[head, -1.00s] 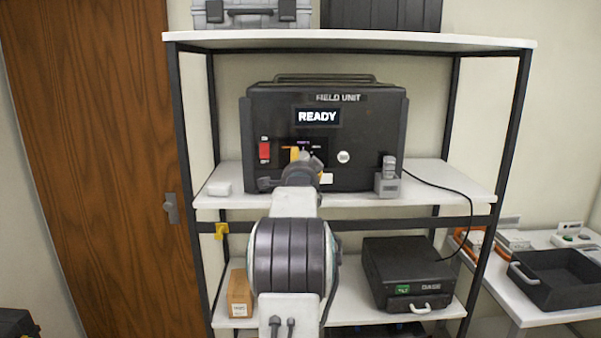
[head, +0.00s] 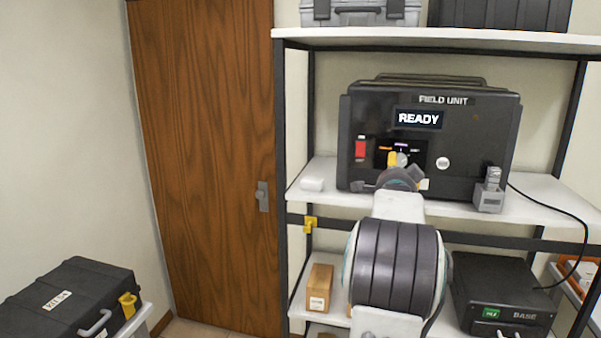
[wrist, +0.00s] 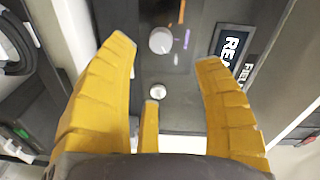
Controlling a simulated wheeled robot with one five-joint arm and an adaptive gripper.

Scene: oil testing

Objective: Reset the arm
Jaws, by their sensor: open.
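My gripper (wrist: 168,62) is open in the wrist view, its yellow fingers spread and nothing between them. It points at the front panel of the black field unit (wrist: 185,115), with a round knob (wrist: 160,40) and a smaller round button (wrist: 158,91) showing between the fingers. In the head view my arm reaches up toward the field unit (head: 470,135), whose screen (head: 418,119) reads READY. The gripper's yellow tip shows in front of the panel. My wrist hides part of the panel's lower edge. Whether the fingers touch anything cannot be told.
The shelf rack (head: 293,150) holds the field unit, a grey device (head: 489,192), and below, a brown box (head: 319,288) and a black base unit (head: 500,290). A wooden door (head: 205,150) stands left of it. A black case (head: 70,295) sits at the lower left.

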